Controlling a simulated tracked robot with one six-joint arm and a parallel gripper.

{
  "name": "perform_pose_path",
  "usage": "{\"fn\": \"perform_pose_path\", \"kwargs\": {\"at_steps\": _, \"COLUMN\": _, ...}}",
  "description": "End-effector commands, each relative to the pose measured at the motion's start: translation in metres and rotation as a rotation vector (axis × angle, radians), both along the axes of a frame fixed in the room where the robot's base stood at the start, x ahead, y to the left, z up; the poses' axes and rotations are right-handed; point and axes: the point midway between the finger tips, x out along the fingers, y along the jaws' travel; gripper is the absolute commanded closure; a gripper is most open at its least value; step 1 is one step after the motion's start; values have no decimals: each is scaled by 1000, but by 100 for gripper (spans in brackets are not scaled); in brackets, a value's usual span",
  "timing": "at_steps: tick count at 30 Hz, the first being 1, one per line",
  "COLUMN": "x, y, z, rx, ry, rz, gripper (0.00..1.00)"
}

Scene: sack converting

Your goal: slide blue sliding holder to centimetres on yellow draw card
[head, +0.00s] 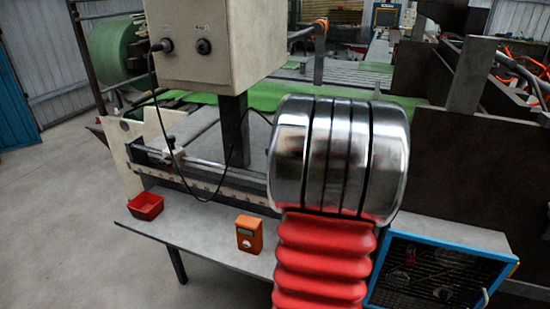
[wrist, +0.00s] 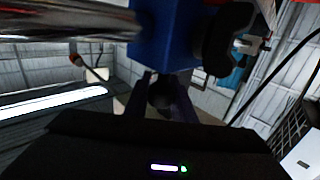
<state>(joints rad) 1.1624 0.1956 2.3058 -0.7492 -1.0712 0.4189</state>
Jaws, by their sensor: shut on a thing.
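The blue sliding holder (wrist: 165,35) is a blue block at the top middle of the wrist view, close to a shiny metal bar (wrist: 65,25). My gripper (wrist: 162,92) is just below it in the wrist view. Its dark fingers are shut around a dark round knob that appears to belong to the holder; the exact contact is in shadow. My arm covers the gripper and holder in the head view. I cannot make out the yellow draw card or its centimetre marks in either view.
A grey control box (head: 205,45) stands above the machine with a hanging black cable. A red tray (head: 146,206) and an orange device (head: 249,234) rest on the front shelf (head: 200,236). A blue-framed mesh guard (head: 435,270) is at lower right. Floor at left is clear.

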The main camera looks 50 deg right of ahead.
Motion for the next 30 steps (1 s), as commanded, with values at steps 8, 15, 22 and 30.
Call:
{"fn": "perform_pose_path", "kwargs": {"at_steps": 8, "x": -4, "y": -5, "z": 1, "rx": -1, "ry": -2, "rz": -14, "gripper": 100}}
{"fn": "perform_pose_path", "kwargs": {"at_steps": 15, "x": -5, "y": -6, "z": 1, "rx": -1, "ry": -2, "rz": -16, "gripper": 68}}
{"fn": "perform_pose_path", "kwargs": {"at_steps": 22, "x": -5, "y": -5, "z": 1, "rx": 0, "ry": -1, "rz": -15, "gripper": 59}}
{"fn": "perform_pose_path", "kwargs": {"at_steps": 30, "x": -6, "y": -2, "z": 0, "rx": 0, "ry": 0, "rz": -14, "gripper": 59}}
